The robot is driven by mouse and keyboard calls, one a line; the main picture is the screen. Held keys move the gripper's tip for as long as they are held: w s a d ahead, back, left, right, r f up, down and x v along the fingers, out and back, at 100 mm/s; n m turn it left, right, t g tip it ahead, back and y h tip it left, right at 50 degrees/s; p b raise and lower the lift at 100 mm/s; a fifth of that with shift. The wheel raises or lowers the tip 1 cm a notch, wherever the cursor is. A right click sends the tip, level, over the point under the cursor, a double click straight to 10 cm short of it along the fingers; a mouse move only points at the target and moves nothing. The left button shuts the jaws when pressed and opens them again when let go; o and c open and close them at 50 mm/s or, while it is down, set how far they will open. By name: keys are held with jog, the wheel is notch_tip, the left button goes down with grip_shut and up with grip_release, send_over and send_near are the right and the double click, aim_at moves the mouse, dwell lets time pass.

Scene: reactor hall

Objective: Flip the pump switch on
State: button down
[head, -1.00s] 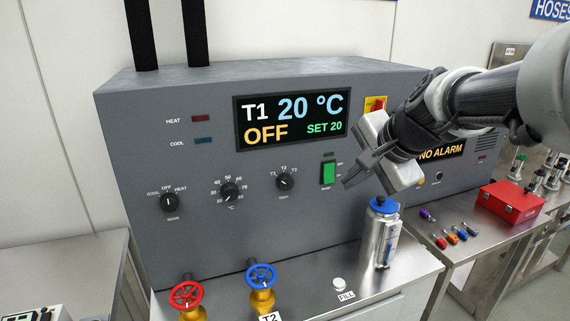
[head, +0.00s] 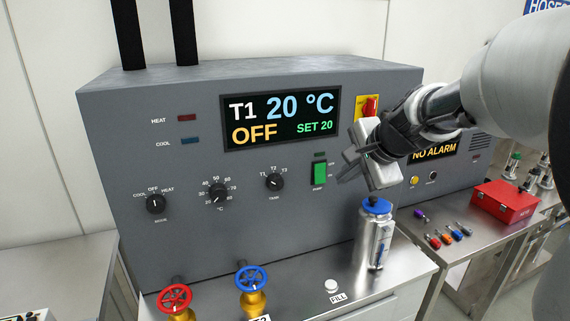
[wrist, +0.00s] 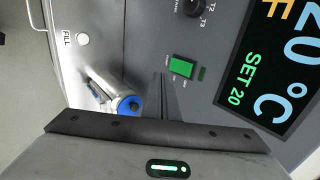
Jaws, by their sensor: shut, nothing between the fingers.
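The pump switch is a green rocker (head: 320,173) on the grey control panel, below the display and right of the TANK knob. A small dark green lamp (head: 320,155) sits above it. In the wrist view the green rocker (wrist: 183,66) lies just right of my fingers, with the lamp (wrist: 203,73) beside it. My gripper (head: 342,179) is just right of the switch in the head view, its fingers pointing toward the panel. The fingers (wrist: 163,78) are closed together and hold nothing. I cannot tell whether they touch the panel; they appear apart from the switch.
A steel canister with a blue lid (head: 376,236) stands on the bench below my gripper. Red (head: 175,297) and blue (head: 251,278) valve wheels stand at the front. The display (head: 282,117) reads OFF.

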aim_at(321, 181)
jog(key=shift+w+a+f+p, duration=0.15)
jog(key=shift+w+a+f, duration=0.25)
jog(key=shift+w+f, duration=0.65)
jog(key=shift+w+a+f+p, duration=0.15)
jog(key=shift+w+a+f, duration=0.35)
jog(key=shift+w, duration=1)
jog(key=shift+w+a+f+p, duration=0.15)
jog(key=shift+w+a+f, duration=0.2)
jog(key=shift+w+f, duration=0.7)
jog(key=shift+w+r, duration=0.2)
jog(key=shift+r, duration=0.05)
jog(key=shift+w+f, duration=0.2)
jog(key=shift+f, duration=0.05)
jog(key=shift+r, duration=0.25)
